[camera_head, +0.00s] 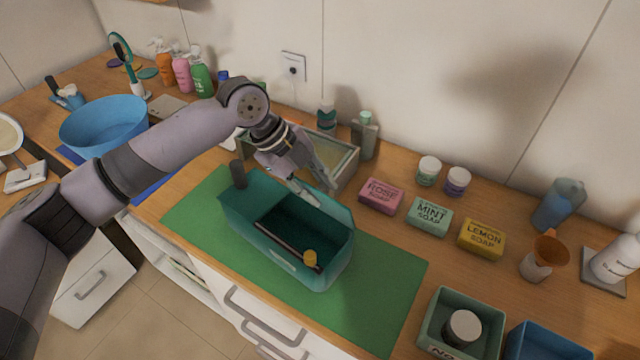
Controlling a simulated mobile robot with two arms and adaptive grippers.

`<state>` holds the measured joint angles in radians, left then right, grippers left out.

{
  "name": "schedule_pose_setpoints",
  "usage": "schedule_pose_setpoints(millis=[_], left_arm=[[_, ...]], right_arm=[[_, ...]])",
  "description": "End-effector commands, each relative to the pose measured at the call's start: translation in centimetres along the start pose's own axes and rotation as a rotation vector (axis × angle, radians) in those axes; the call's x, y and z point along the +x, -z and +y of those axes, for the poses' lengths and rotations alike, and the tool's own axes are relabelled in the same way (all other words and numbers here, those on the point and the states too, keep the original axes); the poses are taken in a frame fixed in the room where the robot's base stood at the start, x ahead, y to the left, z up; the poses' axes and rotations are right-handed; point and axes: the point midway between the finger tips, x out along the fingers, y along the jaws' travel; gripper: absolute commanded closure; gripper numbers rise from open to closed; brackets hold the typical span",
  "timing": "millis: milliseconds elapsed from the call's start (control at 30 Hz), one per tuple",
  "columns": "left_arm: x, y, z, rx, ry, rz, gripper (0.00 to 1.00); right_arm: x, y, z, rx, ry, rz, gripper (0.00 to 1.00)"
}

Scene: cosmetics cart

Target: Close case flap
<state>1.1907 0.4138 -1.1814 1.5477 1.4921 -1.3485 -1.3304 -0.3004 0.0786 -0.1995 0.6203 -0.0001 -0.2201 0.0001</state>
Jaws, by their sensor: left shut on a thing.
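A teal case (322,276) stands on a green mat (385,290), its top open and its inside dark. A teal flap (338,213) stands up along the case's back edge. My left gripper (316,196) reaches down from the upper left to the back edge of the case. It is shut on the flap; the exact contact at the fingertips is small and partly hidden. My right gripper is not in view.
A box with a pale inside (346,170) stands just behind the case. Pink (381,196), mint (429,215) and yellow (482,238) soap boxes stand to the right. A blue basin (104,126) is at left. The mat right of the case is clear.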

Motion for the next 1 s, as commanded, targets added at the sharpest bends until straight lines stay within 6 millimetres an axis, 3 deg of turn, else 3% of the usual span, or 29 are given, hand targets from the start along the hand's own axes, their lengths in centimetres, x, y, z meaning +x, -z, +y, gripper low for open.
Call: schedule_pose_setpoints(millis=[500, 1000], left_arm=[[0.4, -0.2, 2.9, 0.13, 0.316, -0.001, 1.0], [0.1, 0.0, 3.2, 0.162, 0.39, -0.001, 1.0]], right_arm=[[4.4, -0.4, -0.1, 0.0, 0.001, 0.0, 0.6], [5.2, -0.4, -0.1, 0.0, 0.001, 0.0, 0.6]])
